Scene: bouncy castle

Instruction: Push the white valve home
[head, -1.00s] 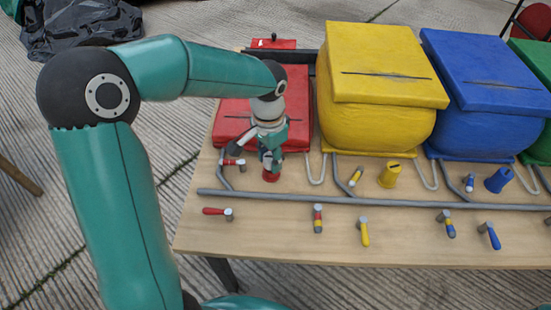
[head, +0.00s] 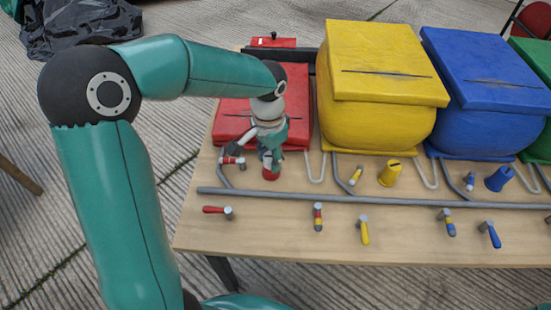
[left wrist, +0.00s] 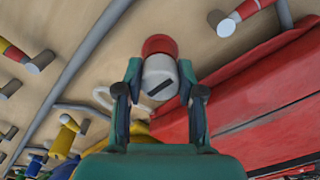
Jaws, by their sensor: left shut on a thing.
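The white valve (left wrist: 158,80) is a short pale cylinder with a dark slot in its end, seen end-on in the left wrist view. A red collar (left wrist: 160,46) shows at its far end. My left gripper (left wrist: 155,92) is shut on the white valve, one finger on each side. In the head view my left gripper (head: 270,155) points down in front of the red box (head: 235,118). The red collar shows just below its fingertips (head: 271,174), at the tabletop. The fingers mostly hide the valve there, and I cannot tell how deep it sits. My right gripper is not in view.
A yellow box (head: 378,115) and a blue box (head: 485,100) stand right of the red one. A yellow slotted valve (head: 391,174) and a blue one (head: 500,179) stand before them. A grey pipe (head: 380,201) and several coloured levers lie along the table's front (head: 280,245).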

